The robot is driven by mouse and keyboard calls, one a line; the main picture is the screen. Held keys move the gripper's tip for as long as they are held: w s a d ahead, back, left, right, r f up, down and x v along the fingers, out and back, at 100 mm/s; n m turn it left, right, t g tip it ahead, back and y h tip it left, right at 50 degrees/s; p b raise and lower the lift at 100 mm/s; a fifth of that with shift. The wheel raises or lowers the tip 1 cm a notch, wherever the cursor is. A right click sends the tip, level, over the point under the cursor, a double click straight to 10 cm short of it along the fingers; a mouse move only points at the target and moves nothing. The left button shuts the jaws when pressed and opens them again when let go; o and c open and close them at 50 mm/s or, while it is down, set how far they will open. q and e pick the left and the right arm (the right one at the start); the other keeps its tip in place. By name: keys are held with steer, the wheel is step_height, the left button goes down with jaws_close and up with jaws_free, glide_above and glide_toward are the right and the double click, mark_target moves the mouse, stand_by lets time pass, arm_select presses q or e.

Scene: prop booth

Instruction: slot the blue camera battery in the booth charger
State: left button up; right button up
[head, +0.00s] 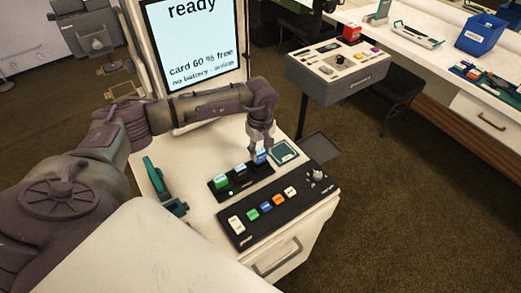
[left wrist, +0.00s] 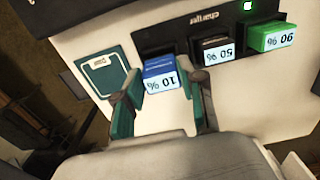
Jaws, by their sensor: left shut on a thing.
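The dark booth charger (head: 246,183) lies on the white booth top; it also shows in the left wrist view (left wrist: 178,35). A green battery labelled 90 % (left wrist: 271,37) and a black one labelled 50 % (left wrist: 213,50) sit in it. The blue battery (left wrist: 160,70), labelled 10 %, is in line with them at the charger's end by the teal square pad. My left gripper (head: 261,146) is shut on the blue battery from above, one finger on each side. Its lower end is hidden, so I cannot tell how deep it sits.
A black panel with coloured buttons (head: 277,211) lies in front of the charger. A screen (head: 193,45) reading "ready" stands behind. A grey side tray (head: 321,146) is empty.

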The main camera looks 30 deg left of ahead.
arm_select(q)
steer(key=shift+f+b, duration=0.2)
steer(key=shift+b, duration=0.2)
stand_by(0.3)
steer(key=shift+f+b, duration=0.65)
steer(key=shift+f, duration=0.15)
stand_by(0.3)
steer(key=shift+f+b, duration=0.35)
steer(key=shift+b, duration=0.2)
steer(key=o, duration=1.2)
